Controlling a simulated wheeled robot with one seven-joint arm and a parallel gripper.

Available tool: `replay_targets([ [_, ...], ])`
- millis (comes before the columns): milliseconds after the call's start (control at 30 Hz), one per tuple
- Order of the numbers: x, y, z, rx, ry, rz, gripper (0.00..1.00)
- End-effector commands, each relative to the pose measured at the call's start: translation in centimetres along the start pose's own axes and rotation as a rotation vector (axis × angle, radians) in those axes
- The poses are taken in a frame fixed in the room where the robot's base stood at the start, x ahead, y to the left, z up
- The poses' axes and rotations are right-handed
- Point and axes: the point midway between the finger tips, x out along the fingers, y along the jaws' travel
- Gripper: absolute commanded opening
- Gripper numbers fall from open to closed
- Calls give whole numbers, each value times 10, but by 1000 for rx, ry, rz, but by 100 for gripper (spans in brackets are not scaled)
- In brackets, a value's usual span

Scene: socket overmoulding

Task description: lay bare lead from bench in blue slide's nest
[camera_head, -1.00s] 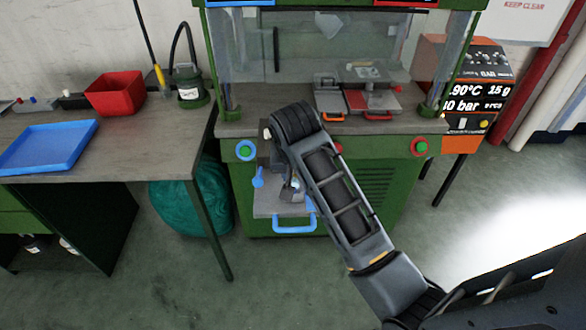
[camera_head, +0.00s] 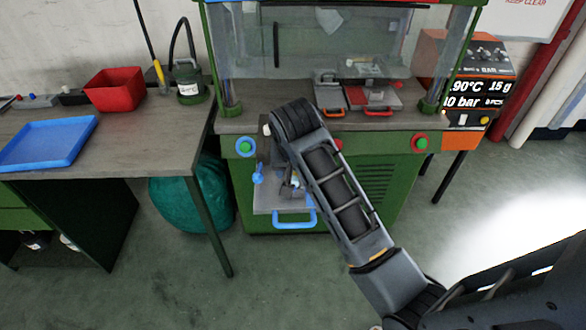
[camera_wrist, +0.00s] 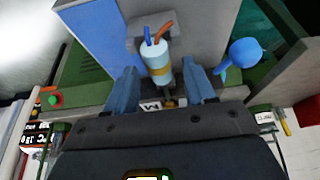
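A blue knob (camera_head: 258,174) stands at the slide's left. The press bench holds grey mould parts with orange and red handles (camera_head: 368,98). On the left bench are a blue tray (camera_head: 45,143), a red bin (camera_head: 114,90) and a small canister (camera_head: 190,82).

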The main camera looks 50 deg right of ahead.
Motion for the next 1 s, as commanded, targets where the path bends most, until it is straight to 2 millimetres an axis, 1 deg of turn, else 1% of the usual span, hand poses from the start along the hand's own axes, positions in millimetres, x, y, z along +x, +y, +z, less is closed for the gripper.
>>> replay_targets([
  [233, 0, 0, 0, 0, 0, 0, 56],
  [333, -6, 0, 0, -1, 2, -1, 56],
  [467, -24, -1, -1, -1, 3, -3, 56],
  [600, -48, -1, -1, -1, 4, -3, 56],
  [700, -62, -1, -1, -1, 4, -2, 56],
  [833, -74, 0, 0, -1, 1, 0, 56],
  [1000, -78, 0, 0, 0, 0, 0, 56],
])
